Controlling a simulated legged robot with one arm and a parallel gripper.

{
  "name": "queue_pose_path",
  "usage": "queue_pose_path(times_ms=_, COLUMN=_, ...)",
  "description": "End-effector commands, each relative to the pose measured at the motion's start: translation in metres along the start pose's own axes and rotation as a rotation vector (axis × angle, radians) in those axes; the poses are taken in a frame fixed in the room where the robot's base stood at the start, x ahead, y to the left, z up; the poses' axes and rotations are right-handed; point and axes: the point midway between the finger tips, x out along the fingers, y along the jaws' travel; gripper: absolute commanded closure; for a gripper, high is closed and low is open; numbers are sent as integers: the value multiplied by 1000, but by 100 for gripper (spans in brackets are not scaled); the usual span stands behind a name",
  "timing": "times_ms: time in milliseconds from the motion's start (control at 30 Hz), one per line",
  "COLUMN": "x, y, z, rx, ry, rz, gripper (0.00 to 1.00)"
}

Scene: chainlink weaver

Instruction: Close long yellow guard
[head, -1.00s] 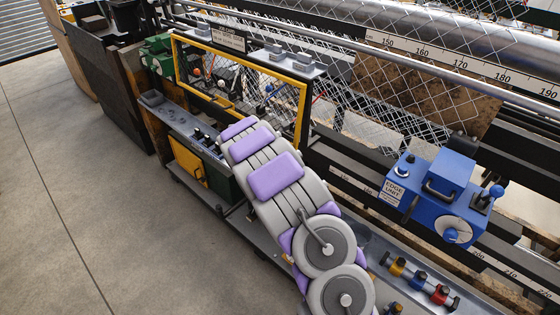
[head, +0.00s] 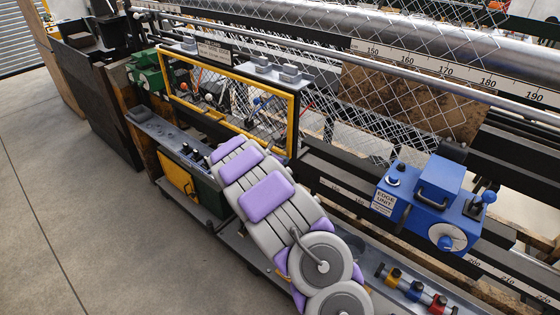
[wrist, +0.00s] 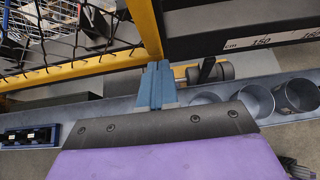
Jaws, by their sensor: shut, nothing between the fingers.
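The long yellow guard (head: 293,120) is a long yellow frame with wire mesh, on the machine left of centre in the head view. In the wrist view its yellow upright bar (wrist: 145,28) and lower bar (wrist: 70,72) meet at a corner just beyond my fingertips. My gripper (wrist: 157,66) shows there as blue fingers pressed together, empty, at that corner. I cannot tell whether they touch the bar. In the head view my arm hides the gripper and part of the lower bar.
A blue edge unit (head: 430,200) with a dial and knobs stands at the right. A grey tray with round cups (wrist: 255,98) lies below the guard. A yellow box front (head: 178,176) sits low at the left. Open concrete floor (head: 70,220) is at the left.

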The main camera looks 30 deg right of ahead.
Motion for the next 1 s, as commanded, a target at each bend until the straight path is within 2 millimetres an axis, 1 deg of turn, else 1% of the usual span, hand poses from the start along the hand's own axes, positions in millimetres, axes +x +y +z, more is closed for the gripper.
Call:
queue_pose_path(times_ms=167, x=-33, y=5, z=-20, rx=-8, ry=-4, rz=2, gripper=100)
queue_pose_path(times_ms=200, x=-44, y=6, z=-20, rx=-8, ry=-7, rz=4, gripper=100)
queue_pose_path(times_ms=400, x=-92, y=7, z=-21, rx=-8, ry=-8, rz=5, gripper=100)
queue_pose_path(times_ms=500, x=-108, y=8, z=-20, rx=-7, ry=-5, rz=5, gripper=100)
queue_pose_path(times_ms=667, x=-123, y=7, z=-20, rx=-7, ry=-1, rz=5, gripper=100)
queue_pose_path(times_ms=1000, x=-133, y=4, z=-19, rx=8, ry=0, rz=-3, gripper=100)
